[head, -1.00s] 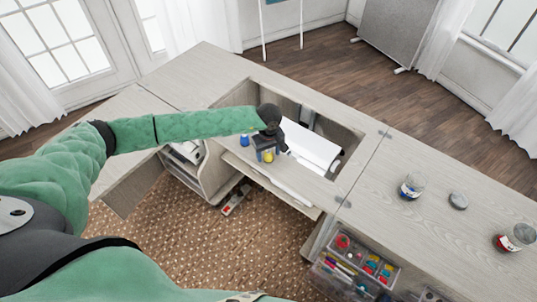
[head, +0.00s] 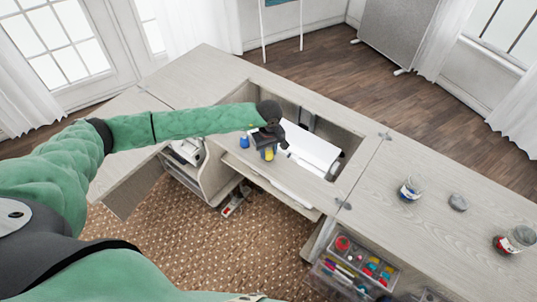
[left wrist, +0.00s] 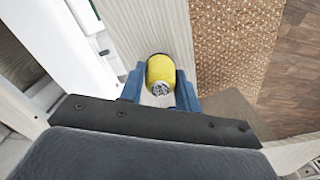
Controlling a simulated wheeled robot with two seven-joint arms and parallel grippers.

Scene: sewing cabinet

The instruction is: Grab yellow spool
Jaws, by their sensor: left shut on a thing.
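The yellow spool (left wrist: 160,72) is between the blue fingers of my left gripper (left wrist: 160,90) in the left wrist view, with a finger at each side. In the head view the yellow spool (head: 269,154) shows at the fingertips of my left gripper (head: 267,151), over the narrow front shelf of the open cabinet well. The gripper is shut on it. Whether the spool still touches the shelf cannot be told. My right gripper is not in view.
A blue spool (head: 244,142) stands just left of the gripper. A white machine (head: 308,148) lies in the well to the right. An open drawer (head: 352,265) of sewing supplies is below. Jars (head: 410,189) stand on the right tabletop, which is otherwise mostly clear.

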